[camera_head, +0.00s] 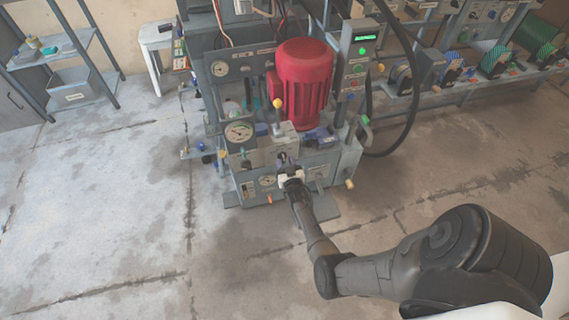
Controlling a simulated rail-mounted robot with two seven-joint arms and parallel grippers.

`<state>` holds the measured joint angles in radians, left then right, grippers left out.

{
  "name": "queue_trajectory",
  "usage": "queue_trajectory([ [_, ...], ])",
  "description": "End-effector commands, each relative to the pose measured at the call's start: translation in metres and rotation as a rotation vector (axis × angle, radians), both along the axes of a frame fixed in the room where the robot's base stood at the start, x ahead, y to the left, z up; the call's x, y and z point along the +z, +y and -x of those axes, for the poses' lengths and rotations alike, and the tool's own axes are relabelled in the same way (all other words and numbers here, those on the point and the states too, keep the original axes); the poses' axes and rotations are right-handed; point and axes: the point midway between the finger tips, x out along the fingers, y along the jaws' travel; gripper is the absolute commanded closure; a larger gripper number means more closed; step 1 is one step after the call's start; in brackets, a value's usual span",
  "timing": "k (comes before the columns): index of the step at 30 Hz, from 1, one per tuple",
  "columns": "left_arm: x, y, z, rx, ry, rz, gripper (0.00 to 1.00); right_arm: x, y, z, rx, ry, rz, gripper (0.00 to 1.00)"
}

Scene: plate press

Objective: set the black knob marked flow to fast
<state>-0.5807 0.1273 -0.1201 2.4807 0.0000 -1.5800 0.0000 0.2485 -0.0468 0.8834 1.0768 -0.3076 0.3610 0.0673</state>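My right gripper (290,176) is at the front of the press's lower block (328,166), near the middle of its face. It covers the spot where a knob would sit, so I cannot make out the black flow knob or its setting. The fingers are too small and too hidden by the wrist to tell open from shut. My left gripper is not in view.
A red motor (304,75) stands on the press. A yellow-topped lever (277,104) and a round gauge (239,132) rise above the block. A black hose (411,105) loops at right. A grey shelf (72,57) stands at left. The floor (110,200) at left is clear.

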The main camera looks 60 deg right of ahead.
Motion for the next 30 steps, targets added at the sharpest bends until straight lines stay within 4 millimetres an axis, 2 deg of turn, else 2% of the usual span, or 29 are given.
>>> queue_trajectory([
  [6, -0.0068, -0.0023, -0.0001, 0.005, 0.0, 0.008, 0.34, -0.0001, -0.0087, -0.0087, 0.0, 0.001, 0.001, 0.61],
  [16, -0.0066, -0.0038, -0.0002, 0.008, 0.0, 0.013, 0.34, 0.0006, -0.0095, -0.0097, 0.0, 0.0, 0.0, 0.61],
  [28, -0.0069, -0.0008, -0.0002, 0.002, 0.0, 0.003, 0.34, 0.0005, -0.0093, -0.0096, 0.0, 0.0, 0.0, 0.99],
  [30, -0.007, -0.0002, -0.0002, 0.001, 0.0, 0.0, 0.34, 0.0004, -0.0093, -0.0096, 0.0, 0.0, 0.0, 1.0],
])
